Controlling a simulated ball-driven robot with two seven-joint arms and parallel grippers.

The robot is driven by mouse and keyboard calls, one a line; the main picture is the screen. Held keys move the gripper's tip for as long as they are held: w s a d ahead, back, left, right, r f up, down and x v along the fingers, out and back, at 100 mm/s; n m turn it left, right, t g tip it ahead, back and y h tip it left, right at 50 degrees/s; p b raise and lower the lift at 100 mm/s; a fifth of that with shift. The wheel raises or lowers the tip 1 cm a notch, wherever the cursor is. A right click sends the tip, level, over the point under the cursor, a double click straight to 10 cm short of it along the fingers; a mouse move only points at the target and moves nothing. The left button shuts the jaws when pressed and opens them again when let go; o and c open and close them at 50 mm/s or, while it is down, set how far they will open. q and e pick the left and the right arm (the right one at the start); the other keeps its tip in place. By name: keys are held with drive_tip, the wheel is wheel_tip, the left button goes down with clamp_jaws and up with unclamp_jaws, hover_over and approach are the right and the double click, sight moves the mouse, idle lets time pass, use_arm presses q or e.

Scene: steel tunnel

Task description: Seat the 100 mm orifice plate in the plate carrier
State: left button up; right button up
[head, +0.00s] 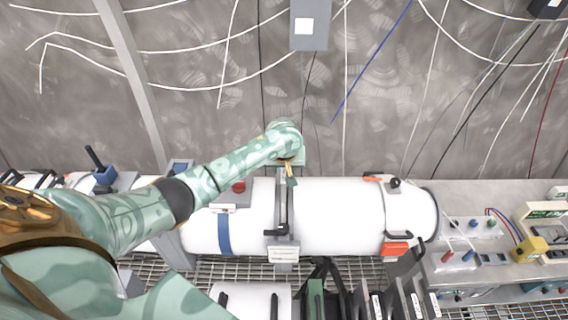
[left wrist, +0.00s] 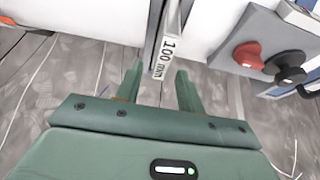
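My left gripper (head: 290,177) is above the far side of the white pipe, by the upper end of the plate carrier (head: 283,222), a narrow slotted part across the pipe with a black handle. In the left wrist view, the fingers of my left gripper (left wrist: 160,84) stand apart. A flat tab of the orifice plate, labelled "100 mm" (left wrist: 164,58), lies between them, with a gap visible at the left finger. The plate's disc is hidden, so I cannot tell how deep it sits. My right gripper is not in view.
Several labelled plates (head: 416,304) stand in a rack at lower right. A red knob (head: 238,186) is on the pipe to the left, also seen in the left wrist view (left wrist: 249,55). A bench (head: 480,228) with instruments is at right. Cables hang on the wall.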

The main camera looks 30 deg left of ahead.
use_arm(q)
drive_tip(key=v, duration=1.3)
drive_tip(key=shift+w, duration=0.25)
drive_tip(key=shift+a, duration=0.1)
